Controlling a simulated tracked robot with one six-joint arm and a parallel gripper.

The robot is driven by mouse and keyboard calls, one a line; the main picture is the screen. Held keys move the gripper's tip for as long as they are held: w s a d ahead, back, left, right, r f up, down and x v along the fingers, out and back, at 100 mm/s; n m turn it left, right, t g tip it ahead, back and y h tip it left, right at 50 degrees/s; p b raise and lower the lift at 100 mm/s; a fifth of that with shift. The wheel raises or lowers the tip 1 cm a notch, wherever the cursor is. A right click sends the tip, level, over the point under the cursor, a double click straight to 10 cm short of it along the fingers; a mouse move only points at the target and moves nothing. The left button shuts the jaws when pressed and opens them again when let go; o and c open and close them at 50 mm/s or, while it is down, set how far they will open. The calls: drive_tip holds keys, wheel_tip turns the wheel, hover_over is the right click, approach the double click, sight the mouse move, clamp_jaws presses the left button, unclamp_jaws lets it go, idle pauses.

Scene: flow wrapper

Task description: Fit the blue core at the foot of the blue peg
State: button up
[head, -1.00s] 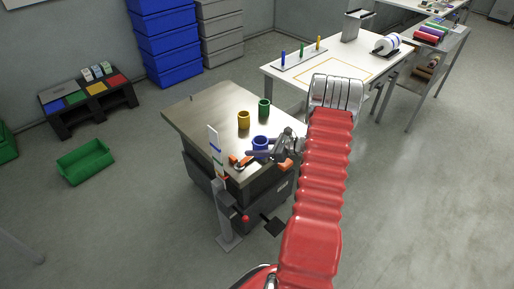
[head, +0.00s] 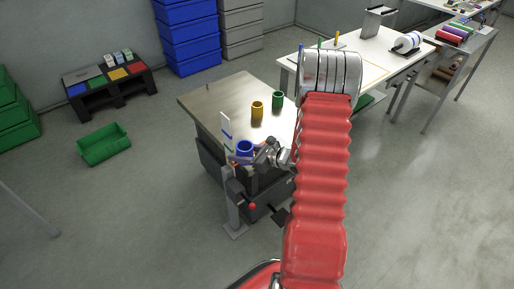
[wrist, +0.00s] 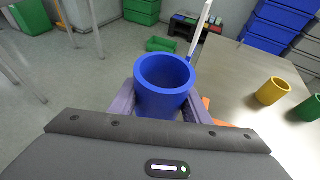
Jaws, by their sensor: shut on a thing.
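The blue core (head: 245,147) is a short hollow cylinder, upright. My gripper (head: 243,159) is shut on it, over the near left edge of the steel table. The wrist view shows the core (wrist: 163,84) between the two purple-grey fingers, its open top facing the camera. The blue peg (head: 300,51) stands on the white table at the back, mostly hidden behind my arm's wide silver joint.
A yellow core (head: 257,110) and a green core (head: 278,99) stand on the steel table (head: 215,98). A white upright post (head: 227,130) stands close to the left of the held core. Green (head: 319,42) and yellow (head: 337,38) pegs stand on the white table.

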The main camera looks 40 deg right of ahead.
drive_tip(key=a+r, duration=0.2)
drive_tip(key=a, duration=0.6)
drive_tip(key=s+a+r+n+g+y, duration=0.1)
drive_tip(key=a+r, duration=0.1)
drive_tip(key=a, duration=0.6)
